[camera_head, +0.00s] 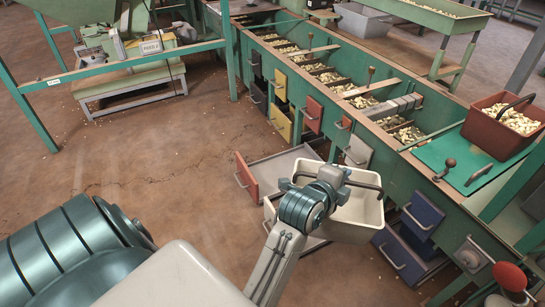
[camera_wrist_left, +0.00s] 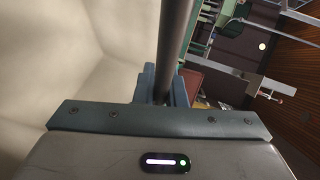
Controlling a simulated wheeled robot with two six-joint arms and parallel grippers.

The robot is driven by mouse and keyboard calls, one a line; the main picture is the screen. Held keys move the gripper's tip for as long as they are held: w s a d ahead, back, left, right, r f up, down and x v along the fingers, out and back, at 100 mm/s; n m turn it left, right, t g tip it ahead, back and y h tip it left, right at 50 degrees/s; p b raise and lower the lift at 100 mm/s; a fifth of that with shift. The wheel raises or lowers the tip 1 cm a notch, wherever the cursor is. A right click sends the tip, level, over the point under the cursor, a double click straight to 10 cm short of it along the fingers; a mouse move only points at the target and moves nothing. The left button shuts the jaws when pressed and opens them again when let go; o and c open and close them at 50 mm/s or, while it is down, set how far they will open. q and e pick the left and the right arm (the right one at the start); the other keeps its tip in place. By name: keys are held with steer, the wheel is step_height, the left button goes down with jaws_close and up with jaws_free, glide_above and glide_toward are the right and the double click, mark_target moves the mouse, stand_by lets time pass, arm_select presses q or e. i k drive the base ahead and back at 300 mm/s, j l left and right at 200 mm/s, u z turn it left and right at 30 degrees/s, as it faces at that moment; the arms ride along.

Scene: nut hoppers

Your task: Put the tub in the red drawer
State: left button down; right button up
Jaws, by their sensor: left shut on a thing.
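The cream tub (camera_head: 352,213) hangs by its dark bar handle (camera_head: 366,184) from my left gripper (camera_head: 338,180). It is in the lower middle of the head view, and its inside looks empty. In the left wrist view, the jaws close around the handle (camera_wrist_left: 176,40), with the tub's pale inner wall (camera_wrist_left: 75,65) at the left. The red drawer (camera_head: 246,177) is pulled out, its red front facing left and its grey tray (camera_head: 285,165) open and empty where it shows. The tub is to the right of and nearer than this drawer. My right gripper is not in view.
The green hopper bench (camera_head: 330,90) holds nuts in compartments and has other drawers, yellow (camera_head: 281,115), red and blue (camera_head: 422,214). A pale-fronted drawer (camera_head: 270,213) is also pulled out, partly hidden by my arm. A red nut-filled container (camera_head: 492,137) stands on the bench.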

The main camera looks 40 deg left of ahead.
mark_target(287, 171)
steer(key=i+j, duration=0.1)
steer(key=j, duration=0.4)
steer(key=i+j, duration=0.1)
steer(key=j, duration=0.85)
steer(key=i+j, duration=0.15)
steer(key=j, duration=0.35)
steer(key=i+j, duration=0.1)
steer(key=j, duration=0.4)
steer(key=i+j+z, duration=0.1)
steer(key=j+z, duration=0.2)
steer(key=j, duration=0.65)
steer(key=j+z, duration=0.3)
steer(key=j, duration=0.65)
steer(key=z, duration=1.2)
